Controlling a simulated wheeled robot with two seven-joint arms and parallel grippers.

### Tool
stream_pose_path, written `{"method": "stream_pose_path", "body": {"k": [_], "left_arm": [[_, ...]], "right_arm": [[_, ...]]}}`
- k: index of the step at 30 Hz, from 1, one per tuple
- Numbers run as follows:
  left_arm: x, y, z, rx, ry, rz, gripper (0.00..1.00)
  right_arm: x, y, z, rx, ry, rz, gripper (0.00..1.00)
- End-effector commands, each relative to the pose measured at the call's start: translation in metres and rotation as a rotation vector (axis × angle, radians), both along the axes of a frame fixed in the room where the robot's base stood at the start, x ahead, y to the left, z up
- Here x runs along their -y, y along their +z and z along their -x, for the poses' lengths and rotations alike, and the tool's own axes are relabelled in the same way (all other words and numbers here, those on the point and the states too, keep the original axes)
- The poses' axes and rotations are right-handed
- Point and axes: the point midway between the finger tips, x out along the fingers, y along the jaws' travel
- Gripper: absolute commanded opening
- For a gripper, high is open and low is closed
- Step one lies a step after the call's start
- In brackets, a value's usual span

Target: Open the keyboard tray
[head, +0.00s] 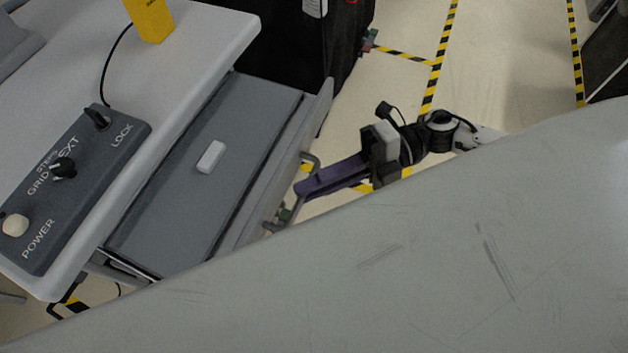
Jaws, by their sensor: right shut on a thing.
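The keyboard tray (180,215) is a grey drawer sticking out from under the pale cart top (200,45), with its flat inside showing. A small light-grey block (211,157) lies in it. A bar handle (312,160) is on the tray's front, on the right side. My right gripper (299,190) has purple fingers and is shut on the handle near its middle. The fingers hide part of the bar. My left gripper is not in view.
A control panel (75,185) with several knobs sits on the cart top, near a yellow device (150,20) with a black cable. A black cabinet (285,45) stands behind the tray. A large scratched pale surface (430,270) blocks the lower right. Taped floor (490,70) shows beyond.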

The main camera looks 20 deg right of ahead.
Motion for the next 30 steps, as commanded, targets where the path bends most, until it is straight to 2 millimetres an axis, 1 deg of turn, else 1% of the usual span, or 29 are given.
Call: {"method": "stream_pose_path", "body": {"k": [1, 3, 4, 14, 17, 20, 24, 27, 30], "left_arm": [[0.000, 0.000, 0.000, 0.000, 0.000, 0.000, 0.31], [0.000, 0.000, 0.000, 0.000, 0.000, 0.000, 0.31], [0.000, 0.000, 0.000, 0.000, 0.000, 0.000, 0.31], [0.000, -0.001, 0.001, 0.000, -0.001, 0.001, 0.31], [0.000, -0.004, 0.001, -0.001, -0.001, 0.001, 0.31], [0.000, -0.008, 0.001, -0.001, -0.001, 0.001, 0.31], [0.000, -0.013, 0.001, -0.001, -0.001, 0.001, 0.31], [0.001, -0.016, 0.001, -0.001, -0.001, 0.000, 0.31], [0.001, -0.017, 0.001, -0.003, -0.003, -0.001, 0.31]], "right_arm": [[0.000, 0.000, 0.000, 0.001, 0.001, 0.000, 0.12], [0.000, 0.000, 0.000, 0.001, 0.000, 0.000, 0.24], [0.000, 0.000, 0.000, 0.001, 0.000, 0.000, 0.28], [0.003, 0.000, 0.000, 0.000, -0.001, 0.001, 0.28], [0.013, -0.001, 0.000, 0.000, -0.002, 0.004, 0.28], [0.031, 0.001, 0.000, -0.001, -0.002, 0.006, 0.28], [0.059, 0.005, 0.001, -0.001, -0.002, 0.006, 0.28], [0.077, 0.008, 0.002, -0.001, -0.002, 0.005, 0.28], [0.090, 0.011, 0.002, -0.001, -0.002, 0.004, 0.28]]}}
